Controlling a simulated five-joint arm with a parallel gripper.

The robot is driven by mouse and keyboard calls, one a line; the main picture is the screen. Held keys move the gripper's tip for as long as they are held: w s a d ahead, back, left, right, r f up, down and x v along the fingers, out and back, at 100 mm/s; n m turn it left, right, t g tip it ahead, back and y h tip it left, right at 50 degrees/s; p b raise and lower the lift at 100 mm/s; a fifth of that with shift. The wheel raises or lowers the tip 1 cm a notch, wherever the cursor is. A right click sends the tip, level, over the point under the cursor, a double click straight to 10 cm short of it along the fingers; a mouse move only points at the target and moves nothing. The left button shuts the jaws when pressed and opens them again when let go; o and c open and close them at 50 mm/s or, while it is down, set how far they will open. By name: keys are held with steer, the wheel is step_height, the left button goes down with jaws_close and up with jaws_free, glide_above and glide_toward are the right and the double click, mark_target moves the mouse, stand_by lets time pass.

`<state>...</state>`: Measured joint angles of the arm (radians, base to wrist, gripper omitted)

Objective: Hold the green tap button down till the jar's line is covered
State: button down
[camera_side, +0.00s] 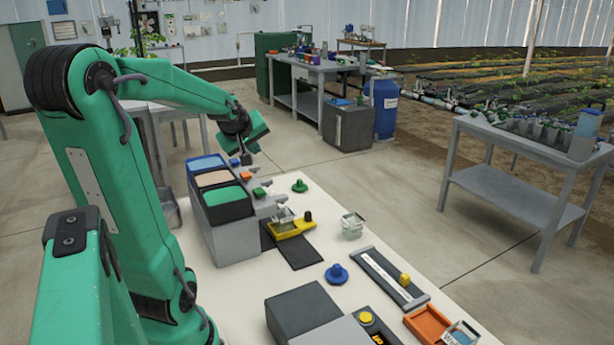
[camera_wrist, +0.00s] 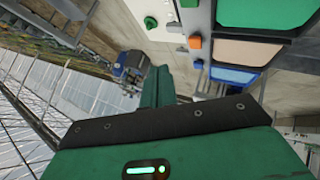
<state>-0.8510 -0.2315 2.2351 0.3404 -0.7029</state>
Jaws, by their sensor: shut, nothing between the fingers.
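The green tap button (camera_wrist: 189,3) shows at the top edge of the wrist view, beside the green-topped compartment (camera_wrist: 263,12) of the dispenser. In the side view, that compartment (camera_side: 226,195) is the nearest of three. A small clear jar (camera_side: 285,215) stands on a yellow stand (camera_side: 292,229) in front of the dispenser's taps. Its line and liquid level are too small to make out. My gripper (camera_side: 246,158) is shut and empty, near the far end of the tap row, away from the green button. It fills the lower wrist view (camera_wrist: 157,88).
An orange button (camera_wrist: 195,42) and a blue button (camera_wrist: 198,64) sit along the same tap row.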

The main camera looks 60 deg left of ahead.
steer(key=shift+f, duration=0.1)
glide_toward(261, 189)
steer(key=shift+w+a+f, duration=0.45)
steer(key=shift+w+a, duration=0.05)
steer(key=shift+a, duration=0.2)
steer(key=shift+w+a+f, duration=0.45)
steer(key=shift+w+a, duration=0.1)
steer(key=shift+a, duration=0.15)
steer(key=shift+w+a+f, duration=0.4)
steer(key=shift+w+a, duration=0.1)
steer(key=shift+a, duration=0.2)
steer(key=shift+f, duration=0.15)
stand_by(0.9)
steer(key=shift+w+d+f, duration=0.1)
steer(key=shift+f, duration=0.2)
steer(key=shift+f, duration=0.55)
stand_by(3.5)
